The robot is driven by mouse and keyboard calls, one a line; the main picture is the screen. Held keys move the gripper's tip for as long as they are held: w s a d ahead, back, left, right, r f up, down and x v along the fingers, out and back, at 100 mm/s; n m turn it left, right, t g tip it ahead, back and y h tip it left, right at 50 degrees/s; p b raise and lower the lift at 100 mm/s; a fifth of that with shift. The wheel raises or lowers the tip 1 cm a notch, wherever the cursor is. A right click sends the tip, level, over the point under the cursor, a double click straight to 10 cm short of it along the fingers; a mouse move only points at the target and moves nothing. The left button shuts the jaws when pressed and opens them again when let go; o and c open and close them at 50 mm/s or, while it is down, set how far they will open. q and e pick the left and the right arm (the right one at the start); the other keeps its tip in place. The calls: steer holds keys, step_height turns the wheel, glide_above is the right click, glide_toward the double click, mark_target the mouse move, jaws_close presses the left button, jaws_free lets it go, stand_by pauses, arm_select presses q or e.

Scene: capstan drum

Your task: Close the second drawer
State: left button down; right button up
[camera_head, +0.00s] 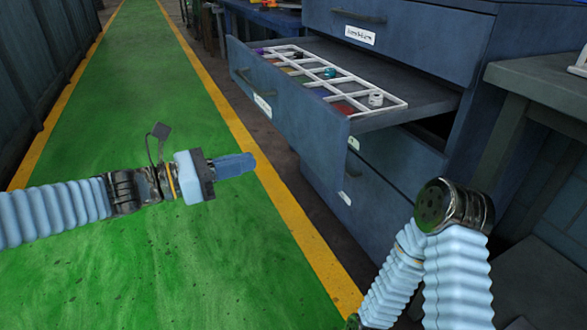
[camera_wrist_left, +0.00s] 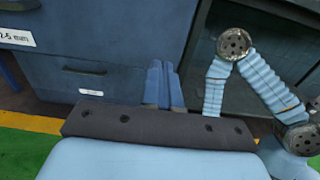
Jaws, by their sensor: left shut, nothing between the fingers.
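The second drawer (camera_head: 300,115) of the blue cabinet stands pulled out in the head view. Its front has a handle and a white label, and a white divided tray (camera_head: 338,80) with small items lies inside. In the left wrist view, a labelled blue drawer front (camera_wrist_left: 95,35) shows at upper left; I cannot tell for sure which drawer it is. My left gripper (camera_head: 252,163) is shut and empty, in front of and below the open drawer, apart from it. It also shows in the left wrist view (camera_wrist_left: 162,70). My right gripper is not in view; only my right arm shows at lower right.
The top drawer (camera_head: 400,35) is shut above the open one, and lower drawers (camera_head: 375,195) are below it. A workbench (camera_head: 540,85) stands at the right. The green floor lane (camera_head: 140,95) with yellow edges is clear at the left.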

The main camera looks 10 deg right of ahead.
mark_target(323, 141)
arm_select(q)
steer(key=x, duration=0.4)
steer(key=b+x, duration=0.1)
steer(key=x, duration=0.8)
steer(key=shift+d+r, duration=0.3)
steer(key=shift+d, duration=0.1)
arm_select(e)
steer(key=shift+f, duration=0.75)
